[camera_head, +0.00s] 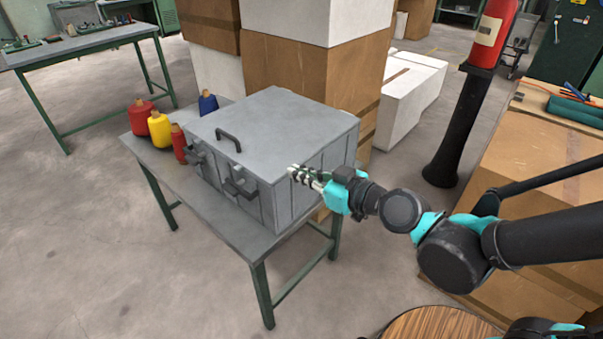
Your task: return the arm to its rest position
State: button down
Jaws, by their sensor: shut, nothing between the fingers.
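My arm reaches in from the right edge of the head view. My gripper (297,175) is shut and empty, at the right front part of the grey metal box (275,120). In the picture its tips overlap the box's right side; I cannot tell whether they touch it.
Red (141,113), yellow (159,128) and blue (207,102) bobbins and a smaller red one stand left of the box. Stacked cartons (315,70) rise behind. A black post with a red extinguisher (494,30) and more cartons are at right.

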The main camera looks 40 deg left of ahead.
jog(key=shift+d, duration=0.3)
jog(key=w+d+f+m+t+h, duration=0.2)
jog(key=w+d+f+m+h, duration=0.25)
jog(key=w+d, duration=0.65)
jog(key=w+d+f+m+t+h, duration=0.35)
jog(key=w+d+f, duration=0.25)
jog(key=w+d, duration=0.5)
jog(key=s+d+f+m+g+h, duration=0.1)
jog(key=d+f+m+h, duration=0.1)
jog(key=d, duration=0.7)
jog(key=s+d+f+m+g+h, duration=0.1)
jog(key=s+d+f+m+h, duration=0.1)
jog(key=d, duration=0.8)
jog(key=s+d+f+m+g+h, duration=0.1)
jog(key=d+m, duration=0.4)
jog(key=d, duration=0.5)
jog(key=shift+s+f+h, duration=0.45)
jog(key=shift+f+h, duration=0.3)
jog(key=shift+h, duration=0.45)
jog(key=shift+a, duration=0.2)
